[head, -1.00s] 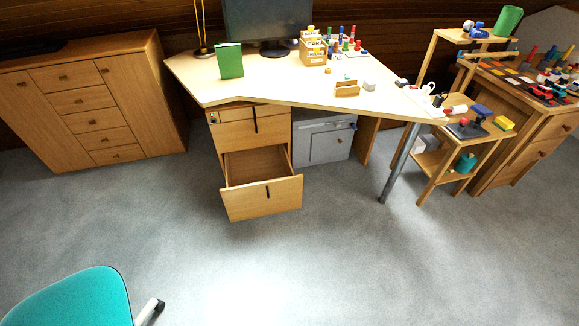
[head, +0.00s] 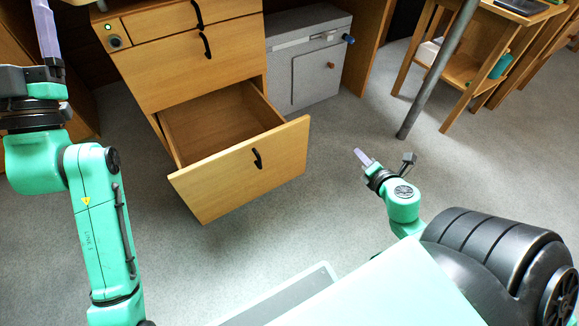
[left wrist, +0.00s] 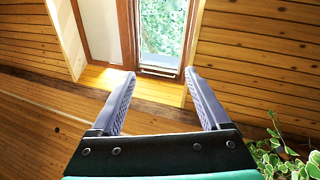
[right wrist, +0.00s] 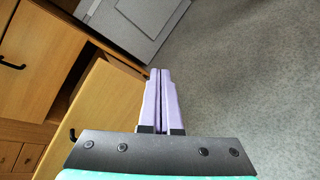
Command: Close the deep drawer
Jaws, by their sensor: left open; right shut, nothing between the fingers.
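The deep drawer (head: 243,170) is the bottom one of the wooden desk pedestal (head: 190,62). It stands pulled out, its inside visible and empty where it shows. Its front has a black handle (head: 257,158). My right gripper (head: 362,158) is shut and empty, to the right of the drawer front and apart from it. In the right wrist view the shut fingers (right wrist: 160,100) show with the drawer front (right wrist: 105,105) behind and to their left. My left gripper (head: 45,30) is raised at the left, away from the drawer. In the left wrist view its fingers (left wrist: 160,100) are open and empty.
A grey cabinet (head: 310,65) stands under the desk, right of the pedestal. A metal desk leg (head: 435,75) and a wooden side shelf (head: 470,70) stand further right. The two upper pedestal drawers look shut. Carpet floor (head: 335,215) is free in front of the drawer.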

